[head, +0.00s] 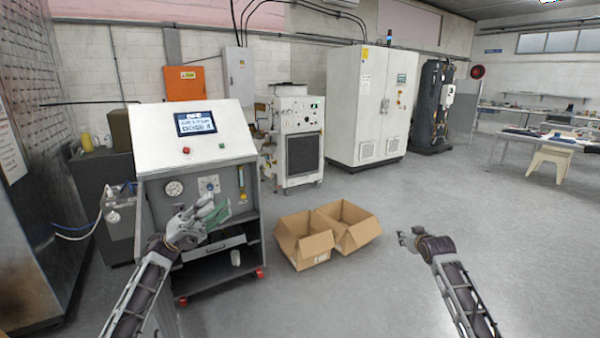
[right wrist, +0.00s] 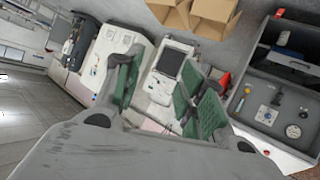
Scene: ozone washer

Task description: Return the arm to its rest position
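My left gripper (head: 212,210) is in front of the washer console (head: 195,140), over its lower front as seen in the head view. Its fingers stand apart, with a green pad showing and nothing held. My right gripper (head: 403,238) is over the open floor, right of the cardboard boxes. In the right wrist view, the right gripper (right wrist: 160,80) has its green-padded fingers spread with nothing between them. The console also shows in the right wrist view (right wrist: 278,95).
Two open cardboard boxes, left (head: 305,240) and right (head: 348,226), stand on the floor between my arms. A white machine (head: 297,135) and a tall white cabinet (head: 372,105) stand behind. A work table (head: 540,138) is far right.

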